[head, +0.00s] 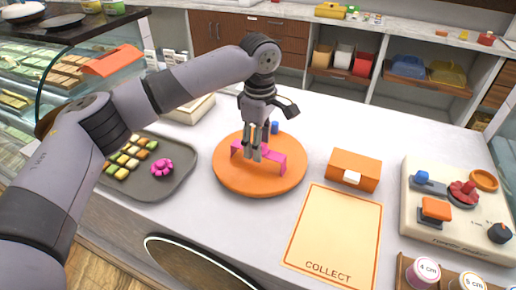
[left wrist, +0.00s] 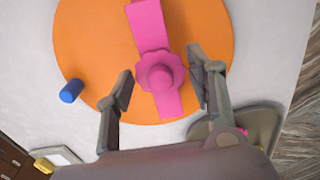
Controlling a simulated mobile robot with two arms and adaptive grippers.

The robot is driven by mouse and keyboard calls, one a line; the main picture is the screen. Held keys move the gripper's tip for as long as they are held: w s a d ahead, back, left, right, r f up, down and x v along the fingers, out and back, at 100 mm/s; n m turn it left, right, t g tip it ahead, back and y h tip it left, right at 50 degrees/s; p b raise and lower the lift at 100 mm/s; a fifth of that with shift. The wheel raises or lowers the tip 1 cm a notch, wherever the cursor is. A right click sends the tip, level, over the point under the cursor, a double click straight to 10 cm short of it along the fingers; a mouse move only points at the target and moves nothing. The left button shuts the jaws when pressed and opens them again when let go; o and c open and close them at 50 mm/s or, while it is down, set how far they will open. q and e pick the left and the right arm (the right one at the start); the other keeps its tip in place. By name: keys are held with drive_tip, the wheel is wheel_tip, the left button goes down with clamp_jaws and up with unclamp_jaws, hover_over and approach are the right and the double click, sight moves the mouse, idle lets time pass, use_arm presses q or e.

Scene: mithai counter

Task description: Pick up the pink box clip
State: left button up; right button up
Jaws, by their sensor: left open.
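The pink box clip (head: 276,158) lies on a round orange board (head: 225,172) on the counter. In the head view it is a bar with bent-down ends, partly hidden by my fingers. In the left wrist view the clip (left wrist: 148,25) has a round scalloped knob in its middle. My left gripper (head: 254,155) points down over the clip and is open. In the left wrist view my left gripper's fingers (left wrist: 160,64) are on either side of the knob, apart from it. My right gripper is out of view.
A small blue piece (head: 275,127) is by the board's far edge. A dark tray (head: 150,190) with sweets and a pink flower-shaped piece is left. An orange box (head: 354,170), a COLLECT mat (head: 335,235) and a cream panel with knobs (head: 450,238) are right.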

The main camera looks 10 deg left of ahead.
use_arm(q)
drive_tip(key=shift+f, duration=1.5)
drive_tip(key=shift+c, duration=0.4)
drive_tip(key=c, duration=1)
drive_tip(key=shift+r, duration=0.15)
